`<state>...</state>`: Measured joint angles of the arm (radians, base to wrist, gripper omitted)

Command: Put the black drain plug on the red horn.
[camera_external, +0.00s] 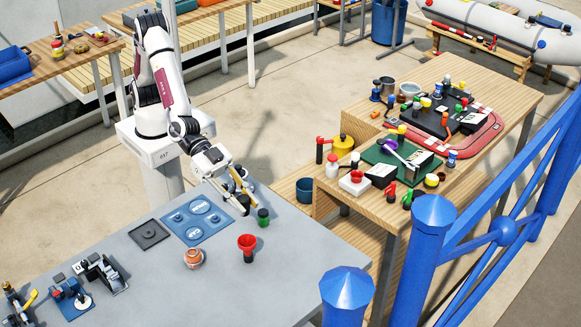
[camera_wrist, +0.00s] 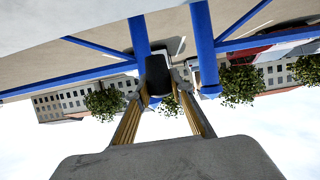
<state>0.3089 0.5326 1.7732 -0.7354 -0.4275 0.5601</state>
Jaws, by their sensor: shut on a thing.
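The red horn (camera_external: 247,242) stands on the grey table with its wide red mouth up and a dark lower part. My gripper (camera_external: 245,199) is above the table, behind the horn and slightly left of it, apart from it. It is shut on the black drain plug (camera_wrist: 158,74), which shows dark between the two fingertips in the wrist view (camera_wrist: 162,84). In the external view the plug is small and hard to separate from the dark fingertips. The horn cannot be made out in the wrist view.
A green-topped dark canister (camera_external: 263,217) stands close to the right of my gripper. An orange round thing (camera_external: 194,258) lies left of the horn. A blue tray (camera_external: 198,222) and a dark square tray (camera_external: 149,234) lie further left. The table's right front is clear.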

